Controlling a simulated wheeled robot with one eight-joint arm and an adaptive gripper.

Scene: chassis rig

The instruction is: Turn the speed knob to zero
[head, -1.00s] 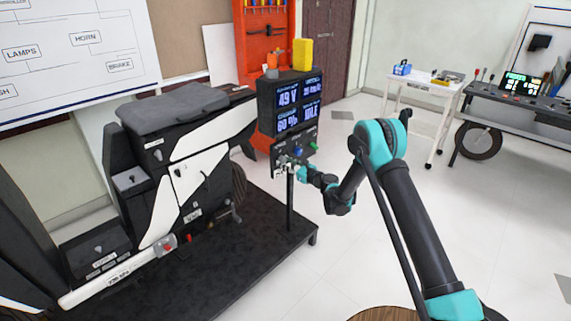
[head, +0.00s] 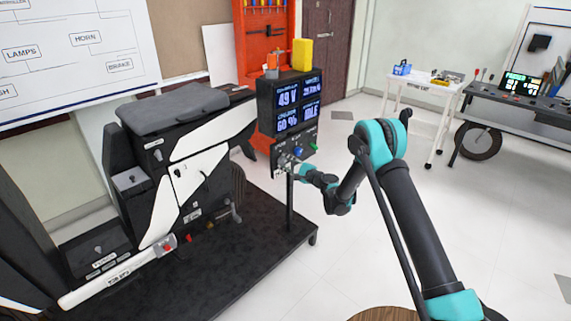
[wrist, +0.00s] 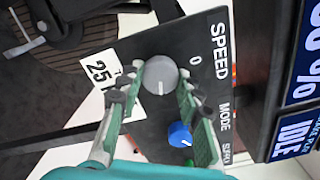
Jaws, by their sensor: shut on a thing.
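The grey round speed knob (wrist: 159,72) sits on a black control panel (wrist: 205,88), beside the word SPEED and a 0 on its right in the wrist view. A white line on the knob points toward the bottom of that view, not at the 0. My gripper (wrist: 162,79) is shut on the speed knob, one finger on either side. In the head view my gripper (head: 291,164) is at the lower left of the panel (head: 309,142), where the knob is too small to make out clearly.
A blue mode knob (wrist: 179,134) lies close to my right finger in the wrist view. A white tag marked 25 (wrist: 97,68) is left of the speed knob. A display (head: 291,103) reading IDLE stands above the panel. Open floor (head: 300,268) lies right of the black platform (head: 190,286).

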